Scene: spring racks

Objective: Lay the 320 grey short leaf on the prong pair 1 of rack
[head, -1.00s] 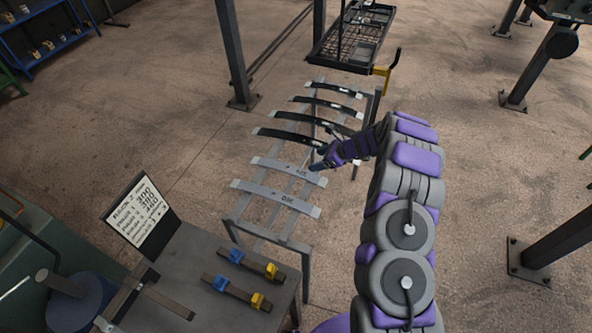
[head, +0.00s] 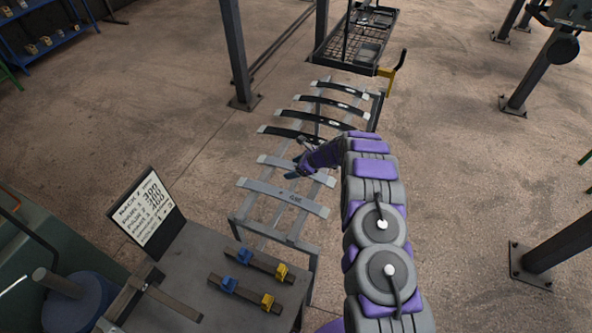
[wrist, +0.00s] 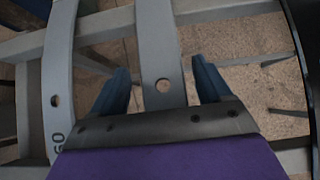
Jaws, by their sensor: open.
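A grey leaf (head: 273,162) lies across the sloped metal stand, second from the front, partly hidden by my gripper (head: 300,167). Its number is covered in the head view, so I cannot confirm 320. In the wrist view my gripper (wrist: 161,68) is open, with one blue finger on each side of a grey leaf (wrist: 157,35) with a hole. The front grey leaf (head: 283,198) lies beside it; its marking ends in "60" in the wrist view (wrist: 55,105). Two dark bars with blue and yellow prongs (head: 245,256) (head: 229,284) sit on the bench; I cannot tell which is pair 1.
Several black leaves (head: 325,122) lie farther back on the stand. A sign (head: 147,212) with handwritten numbers stands on the grey bench (head: 190,268). A black mesh cart (head: 357,45) is behind the stand. Steel posts (head: 237,50) rise nearby. Open floor lies left of the stand.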

